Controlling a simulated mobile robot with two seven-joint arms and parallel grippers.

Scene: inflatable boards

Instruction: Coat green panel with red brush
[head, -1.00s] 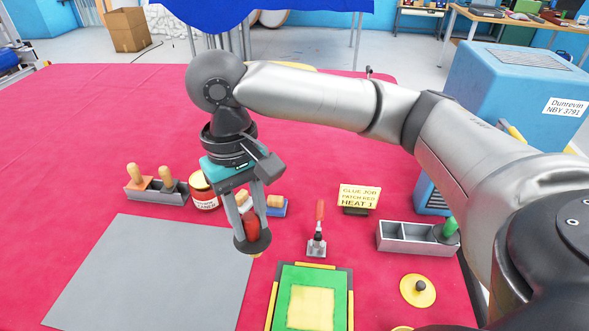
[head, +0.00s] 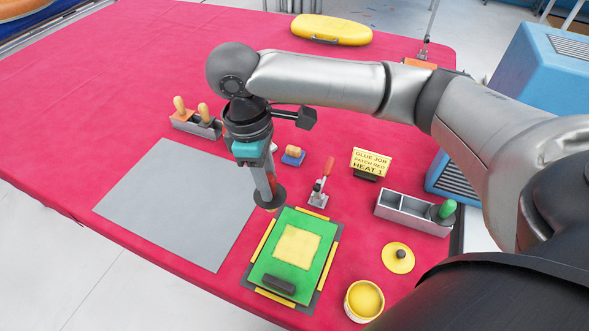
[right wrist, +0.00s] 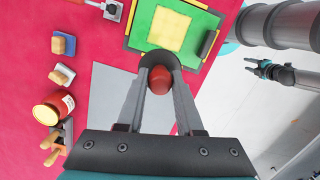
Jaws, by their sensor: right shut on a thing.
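The green panel (head: 316,263) has a pale yellow square (head: 298,246) in its middle and lies on a dark backing with yellow strips along its sides. My right gripper (head: 269,199) is shut on the red brush (head: 272,181), just beyond the panel's far left corner in the head view. In the right wrist view the brush's rounded red end (right wrist: 160,80) shows between the fingers; its bristles are hidden. The panel (right wrist: 145,17) lies past the fingertips there. My left gripper (right wrist: 262,68) shows small and apparently open in the right wrist view, away from the table.
A dark bar (head: 279,284) lies on the panel's near end. A yellow pot (head: 364,301), its lid (head: 398,257) and a grey tray (head: 405,213) stand right. A red-handled clamp (head: 320,190) stands behind. A flat grey sheet (head: 180,205) lies left. A red jar (right wrist: 53,108) stands farther back.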

